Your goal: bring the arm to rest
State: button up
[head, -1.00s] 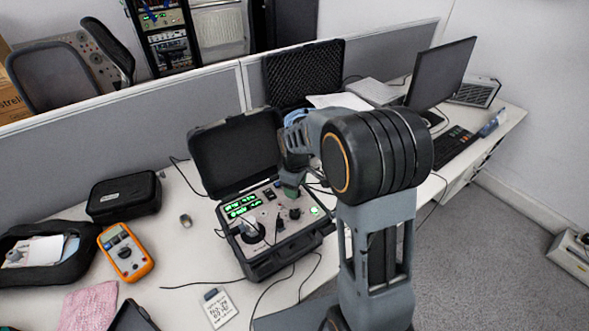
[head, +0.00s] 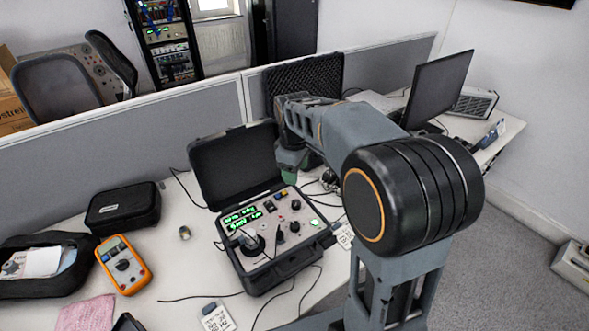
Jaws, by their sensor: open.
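My arm rises from the lower right, bends at a large black elbow joint, and reaches up and left over the desk. My gripper (head: 290,166) hangs from the arm's far end, above the back right of the open calibration case (head: 262,287). It is small here and its fingertips are partly hidden, but it appears apart from the case's panel. I see nothing held in it. The case has a raised black lid (head: 236,165), lit green displays (head: 241,218) and black knobs.
An orange multimeter (head: 123,265), a black pouch (head: 123,204) and a pink cloth (head: 86,314) lie at left. A foam-lined case lid (head: 305,85) stands behind the arm. A monitor (head: 440,88) stands at the right. A grey partition (head: 110,130) runs behind the desk.

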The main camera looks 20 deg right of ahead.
dwell(0.3)
jog(key=s+m+t, duration=0.3)
jog(key=s+m, duration=0.6)
jog(key=s, duration=0.7)
jog(key=shift+s+d+f+m+t, duration=0.15)
jog(key=shift+f+m+t, duration=0.05)
jog(key=shift+m+t, duration=0.1)
dwell(2.1)
